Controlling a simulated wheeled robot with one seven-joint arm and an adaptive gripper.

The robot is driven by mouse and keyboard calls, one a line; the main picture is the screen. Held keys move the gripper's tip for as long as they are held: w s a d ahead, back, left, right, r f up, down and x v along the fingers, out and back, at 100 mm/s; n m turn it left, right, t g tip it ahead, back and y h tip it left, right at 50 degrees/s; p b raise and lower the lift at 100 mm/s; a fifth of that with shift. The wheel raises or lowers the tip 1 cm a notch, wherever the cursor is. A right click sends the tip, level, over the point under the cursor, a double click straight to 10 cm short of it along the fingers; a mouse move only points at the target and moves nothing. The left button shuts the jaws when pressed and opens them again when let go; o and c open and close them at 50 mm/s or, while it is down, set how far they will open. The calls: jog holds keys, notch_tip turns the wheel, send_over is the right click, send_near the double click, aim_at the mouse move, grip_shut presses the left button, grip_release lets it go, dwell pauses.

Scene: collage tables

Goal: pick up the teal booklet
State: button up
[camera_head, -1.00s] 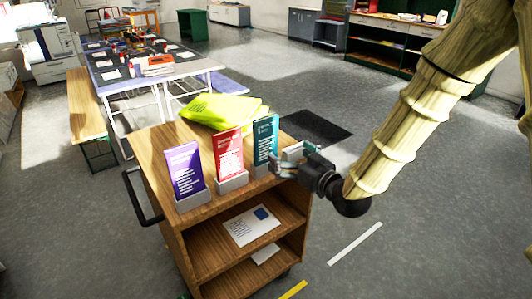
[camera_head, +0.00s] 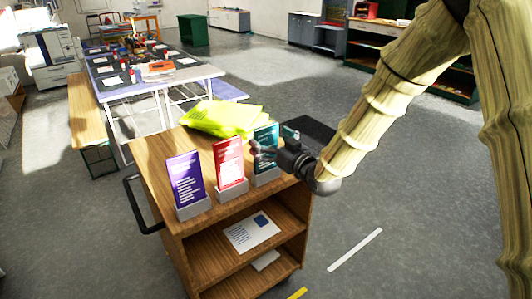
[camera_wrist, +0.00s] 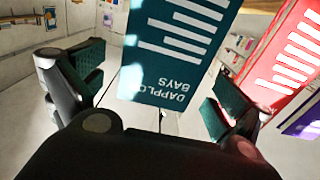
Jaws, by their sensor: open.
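The teal booklet (camera_head: 266,146) stands upright in a grey holder (camera_head: 264,177) on top of the wooden cart, the rightmost of three booklets. My gripper (camera_head: 272,150) is at its right side, partly in front of its edge. In the wrist view the teal booklet (camera_wrist: 172,50) appears upside down between my open gripper's (camera_wrist: 150,95) two fingers, with white lettering and lines. The fingers stand apart from the booklet on both sides in the picture. Whether either finger touches it I cannot tell.
A red booklet (camera_head: 229,162) and a purple booklet (camera_head: 186,179) stand in holders to the left; the red one also shows close by in the wrist view (camera_wrist: 283,60). Yellow-green packets (camera_head: 222,117) lie behind. The cart's (camera_head: 160,152) lower shelf holds a white paper (camera_head: 251,231).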

jog(key=shift+x, duration=0.95)
jog(key=c, duration=1.5)
jog(key=shift+o, duration=0.2)
jog(key=shift+r, duration=0.1)
